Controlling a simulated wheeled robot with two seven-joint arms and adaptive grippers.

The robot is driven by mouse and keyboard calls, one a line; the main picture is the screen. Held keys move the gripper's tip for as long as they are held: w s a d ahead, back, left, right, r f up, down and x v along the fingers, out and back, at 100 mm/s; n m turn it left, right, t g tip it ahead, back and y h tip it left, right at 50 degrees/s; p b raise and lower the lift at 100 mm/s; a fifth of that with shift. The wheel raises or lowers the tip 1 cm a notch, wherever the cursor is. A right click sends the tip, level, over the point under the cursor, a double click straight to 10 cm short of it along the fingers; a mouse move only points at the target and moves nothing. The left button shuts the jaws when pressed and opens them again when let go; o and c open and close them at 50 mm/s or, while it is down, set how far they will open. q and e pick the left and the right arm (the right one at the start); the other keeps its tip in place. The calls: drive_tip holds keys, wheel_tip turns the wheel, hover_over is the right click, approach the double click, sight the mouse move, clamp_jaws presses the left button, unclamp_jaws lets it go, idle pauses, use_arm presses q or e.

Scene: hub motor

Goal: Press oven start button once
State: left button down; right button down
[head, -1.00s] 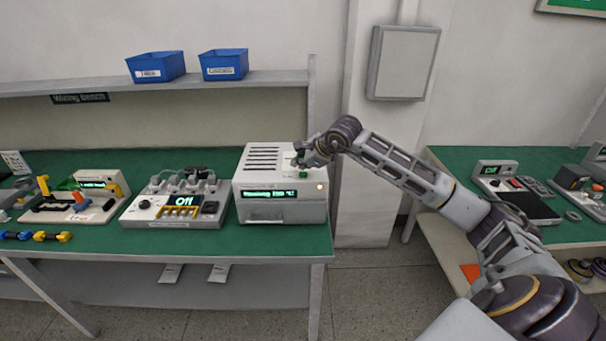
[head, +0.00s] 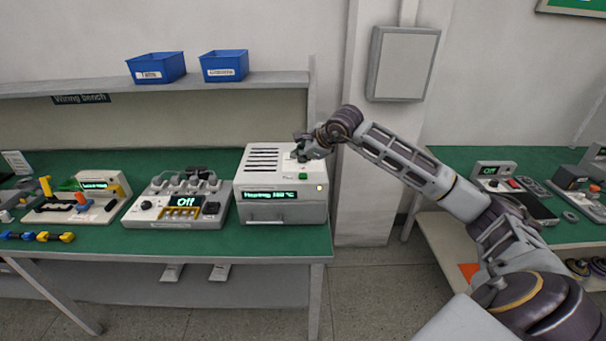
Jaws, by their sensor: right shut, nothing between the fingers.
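The oven (head: 283,215) is a white box on the green bench top, with vent slots on top and a lit display (head: 269,194) that seems to read "Heating" and a temperature. A small light glows at the right of its front. The green start button (head: 303,177) sits on the oven's top near the front right. My right gripper (head: 300,156) is shut and empty, above the back right of the oven's top, behind the button and apart from it. My left gripper is not in view.
A device with an "Off" display (head: 165,222) stands left of the oven. Further left are a wiring fixture and loose connectors. Two blue bins (head: 224,66) sit on the shelf above. A second green bench (head: 450,158) is at the right, past a floor gap.

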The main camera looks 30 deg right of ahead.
drive_tip(key=shift+r+p, duration=0.3)
drive_tip(key=shift+r, duration=0.45)
idle(0.5)
